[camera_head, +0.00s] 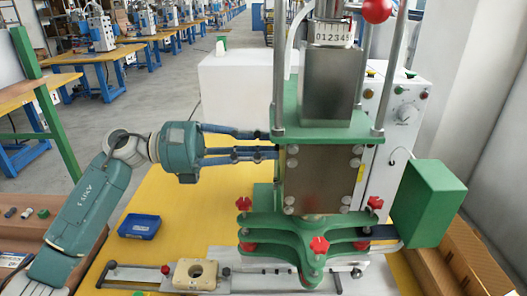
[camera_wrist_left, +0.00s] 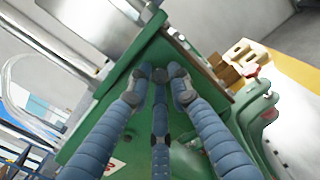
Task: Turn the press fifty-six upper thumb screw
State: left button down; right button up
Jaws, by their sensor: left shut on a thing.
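The press (camera_head: 321,188) stands in the middle of the head view, with a green frame and a grey metal front plate. My left gripper (camera_head: 272,144) reaches in from the left, its blue fingers level with the upper part of the press's left side. In the left wrist view, the fingertips of my left gripper (camera_wrist_left: 159,77) are closed together against the green press body (camera_wrist_left: 130,55). They are shut on a small part there, which I take for the upper thumb screw; the fingertips hide it almost fully. My right gripper is not in view.
Red star knobs (camera_head: 319,244) sit low on the press. A blue bin (camera_head: 139,226) lies on the yellow table (camera_head: 185,215), and a beige fixture block (camera_head: 195,273) sits on the front rail. A green box (camera_head: 428,203) stands right of the press. The yellow table left of the press is mostly clear.

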pick_arm(q)
jog(key=shift+n+p, duration=9.05)
jog(key=shift+n, duration=7.45)
jog(key=c, duration=1.9)
grip_release()
jog(key=shift+w+f, duration=0.1)
jog(key=shift+o, duration=0.2)
